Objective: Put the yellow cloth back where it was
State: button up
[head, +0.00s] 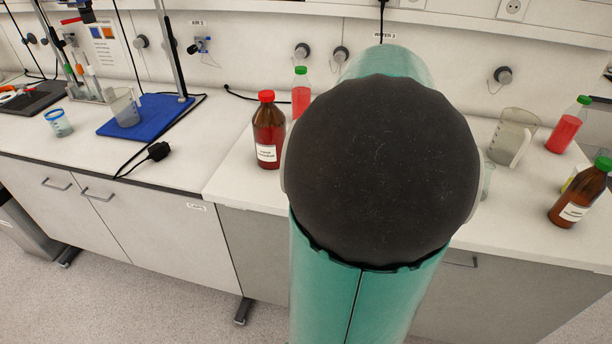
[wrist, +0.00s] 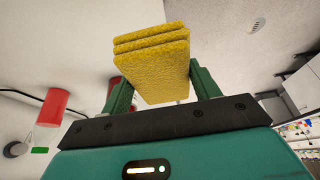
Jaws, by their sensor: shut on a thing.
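The yellow cloth (wrist: 158,75), folded in layers, is in the wrist view between the two green fingers of my gripper (wrist: 160,88). My gripper is shut on it, and the cloth sticks out past the fingertips. In the head view my own arm fills the middle and hides the gripper, the cloth and part of the bench behind. I cannot tell from these views how far the cloth is from the bench top.
On the bench (head: 228,186) stand a brown red-capped bottle (head: 268,135), a red juice bottle (head: 301,98), a beaker (head: 510,140), another juice bottle (head: 563,134) and a brown green-capped bottle (head: 577,200). A blue mat (head: 150,122) with a beaker (head: 124,106) lies left.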

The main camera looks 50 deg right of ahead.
jog(key=w+d+f, duration=0.2)
jog(key=w, duration=0.1)
jog(key=w+d+f, duration=0.2)
jog(key=f, duration=0.1)
jog(key=w+d+f, duration=0.2)
jog(key=w+f, duration=0.1)
jog(key=shift+w+d, duration=0.15)
jog(key=shift+w, duration=0.2)
jog(key=shift+w+d+f, duration=0.1)
jog(key=shift+w+f, duration=0.2)
jog(key=shift+f, duration=0.1)
jog(key=shift+w+d+f, duration=0.15)
jog(key=shift+f, duration=1.55)
jog(key=shift+f, duration=0.1)
jog(key=o, duration=0.9)
jog(key=shift+o, duration=0.2)
jog(key=v, duration=1.2)
